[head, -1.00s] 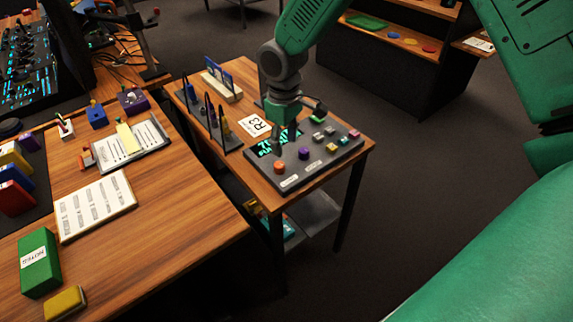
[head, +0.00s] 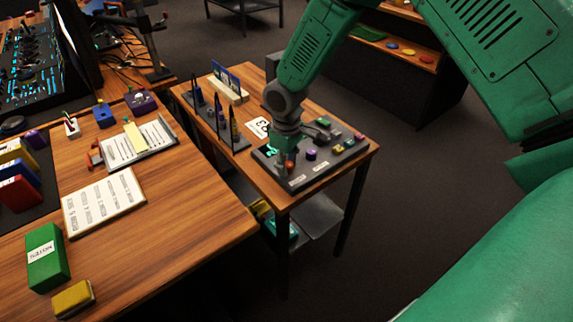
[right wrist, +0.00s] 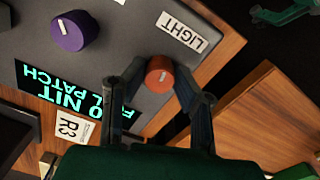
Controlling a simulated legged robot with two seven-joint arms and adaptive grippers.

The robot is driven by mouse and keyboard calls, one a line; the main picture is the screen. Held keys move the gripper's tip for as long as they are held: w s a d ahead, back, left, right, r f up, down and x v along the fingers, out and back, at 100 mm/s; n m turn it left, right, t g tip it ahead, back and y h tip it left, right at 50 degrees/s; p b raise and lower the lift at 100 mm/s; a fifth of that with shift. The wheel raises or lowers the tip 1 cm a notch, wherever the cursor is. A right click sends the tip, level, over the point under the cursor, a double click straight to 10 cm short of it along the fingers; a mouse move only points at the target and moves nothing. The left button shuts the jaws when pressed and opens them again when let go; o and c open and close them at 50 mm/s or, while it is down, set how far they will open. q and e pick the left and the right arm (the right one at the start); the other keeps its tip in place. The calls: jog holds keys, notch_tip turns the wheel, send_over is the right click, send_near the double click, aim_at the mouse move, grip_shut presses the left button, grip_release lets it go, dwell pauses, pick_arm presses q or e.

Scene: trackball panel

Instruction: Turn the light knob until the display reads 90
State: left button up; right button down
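The light knob (right wrist: 160,72) is orange-red, with a pale pointer line, beside the LIGHT label (right wrist: 182,32) on the dark grey panel (right wrist: 120,20). It also shows in the head view (head: 288,166), just below my right gripper (head: 285,152). In the right wrist view the right gripper (right wrist: 161,68) has its fingers spread, one tip on each side of the knob. I see no clear contact. My left gripper is not in view.
A purple knob (right wrist: 73,31) stands further along the panel; several other buttons share it. A rack with upright tools (head: 222,125) stands left of the panel. The larger desk (head: 170,200) holds papers and coloured boxes.

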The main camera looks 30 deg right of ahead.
jog(key=shift+a, duration=0.65)
jog(key=shift+s+d+f, duration=0.1)
jog(key=shift+d+f, duration=0.05)
jog(key=shift+d, duration=0.65)
jog(key=shift+a, duration=0.2)
jog(key=shift+d+m+p, duration=0.2)
jog(key=shift+m+p, duration=0.45)
jog(key=shift+m, duration=0.05)
jog(key=m+p, duration=0.1)
jog(key=m, duration=0.1)
jog(key=shift+m, duration=0.3)
jog(key=m+p, duration=0.2)
jog(key=m, duration=0.1)
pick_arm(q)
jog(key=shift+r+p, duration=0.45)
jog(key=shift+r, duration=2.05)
pick_arm(e)
jog(key=shift+m, duration=1.3)
